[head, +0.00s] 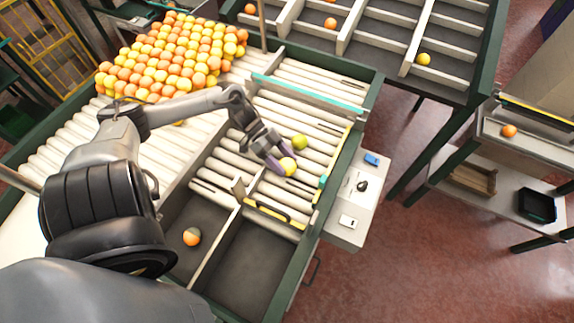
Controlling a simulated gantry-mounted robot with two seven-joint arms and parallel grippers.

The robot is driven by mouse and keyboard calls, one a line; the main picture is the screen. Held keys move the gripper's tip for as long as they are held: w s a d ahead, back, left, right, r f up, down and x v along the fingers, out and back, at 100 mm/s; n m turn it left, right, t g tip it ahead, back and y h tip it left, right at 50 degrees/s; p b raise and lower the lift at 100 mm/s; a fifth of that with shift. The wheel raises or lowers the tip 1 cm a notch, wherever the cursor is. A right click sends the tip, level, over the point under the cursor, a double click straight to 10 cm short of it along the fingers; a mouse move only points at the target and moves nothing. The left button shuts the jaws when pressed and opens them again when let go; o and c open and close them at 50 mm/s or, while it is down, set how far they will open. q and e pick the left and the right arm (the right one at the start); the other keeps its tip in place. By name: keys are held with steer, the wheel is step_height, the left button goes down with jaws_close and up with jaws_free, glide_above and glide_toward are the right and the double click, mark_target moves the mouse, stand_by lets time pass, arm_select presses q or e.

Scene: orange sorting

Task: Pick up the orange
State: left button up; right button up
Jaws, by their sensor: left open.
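My left gripper (281,160) reaches in from the left over the roller lane, its purple-tipped fingers open. A yellow-orange fruit (289,167) lies on the rollers right at the fingertips; I cannot tell whether the fingers touch it. A yellow-green fruit (299,142) sits just behind it on the rollers. A single orange (192,237) with a dark greenish patch lies in the left grey bin at the front. A big heap of orange and yellow fruit (160,62) covers the rollers at the back left. My right gripper is not in view.
The right front bin (250,268) is empty. A side shelf (352,198) with a blue item and small controls adjoins the sorter's right edge. A divided rack (375,40) behind holds a few fruits. Another orange (509,131) sits on a chute at right.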

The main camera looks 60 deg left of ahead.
arm_select(q)
steer(key=shift+c, duration=0.2)
steer(key=c, duration=0.7)
steer(key=shift+r, duration=0.15)
